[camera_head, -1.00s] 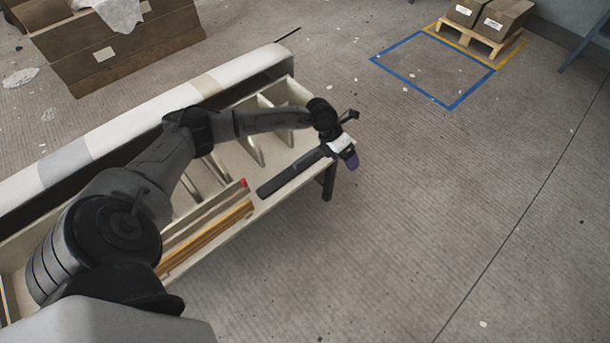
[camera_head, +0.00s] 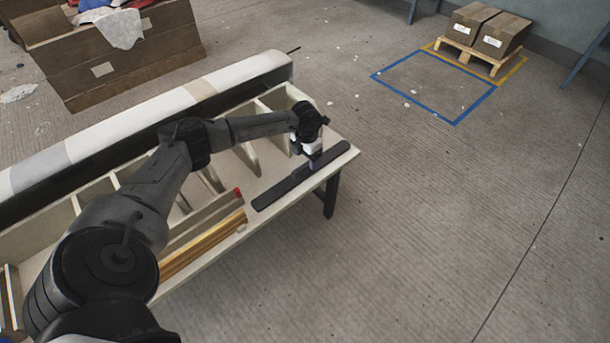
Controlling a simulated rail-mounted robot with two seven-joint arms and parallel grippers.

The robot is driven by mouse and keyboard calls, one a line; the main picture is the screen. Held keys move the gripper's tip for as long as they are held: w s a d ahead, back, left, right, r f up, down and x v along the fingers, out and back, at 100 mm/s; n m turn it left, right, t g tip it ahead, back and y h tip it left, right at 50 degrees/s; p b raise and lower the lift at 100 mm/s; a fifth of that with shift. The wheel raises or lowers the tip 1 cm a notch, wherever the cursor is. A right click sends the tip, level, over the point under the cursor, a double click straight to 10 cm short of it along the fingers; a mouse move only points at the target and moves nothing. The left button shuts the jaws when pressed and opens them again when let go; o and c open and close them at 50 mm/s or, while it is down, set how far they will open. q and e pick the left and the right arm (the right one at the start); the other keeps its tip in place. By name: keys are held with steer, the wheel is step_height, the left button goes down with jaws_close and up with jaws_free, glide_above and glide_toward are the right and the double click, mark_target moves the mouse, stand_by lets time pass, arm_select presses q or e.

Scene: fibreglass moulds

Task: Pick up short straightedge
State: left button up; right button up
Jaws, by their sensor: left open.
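A dark, flat bar (camera_head: 285,190), which looks like the short straightedge, lies along the front edge of the pale bench at its right end. My left gripper (camera_head: 313,160) is over the far half of the bar, pointing down. It is open, with its fingers small and partly lost against the dark bar, so I cannot tell whether they touch it. My right gripper is not in view.
Yellow-brown wooden strips (camera_head: 203,245) and a grey-brown strip with a red end (camera_head: 208,217) lie left of the bar. Upright dividers (camera_head: 246,155) stand behind. A long white roll (camera_head: 130,125) runs along the bench's back.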

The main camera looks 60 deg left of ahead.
mark_target(305, 165)
arm_select(q)
step_height(305, 165, down, 2)
steer(key=shift+f, duration=0.1)
steer(key=f+b, duration=0.4)
steer(key=f, duration=0.1)
steer(key=shift+s+a, duration=0.1)
steer(key=shift+a, duration=0.2)
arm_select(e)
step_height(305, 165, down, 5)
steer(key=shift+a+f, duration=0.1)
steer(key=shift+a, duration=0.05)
arm_select(q)
steer(key=shift+c, duration=0.6)
steer(key=c, duration=1.1)
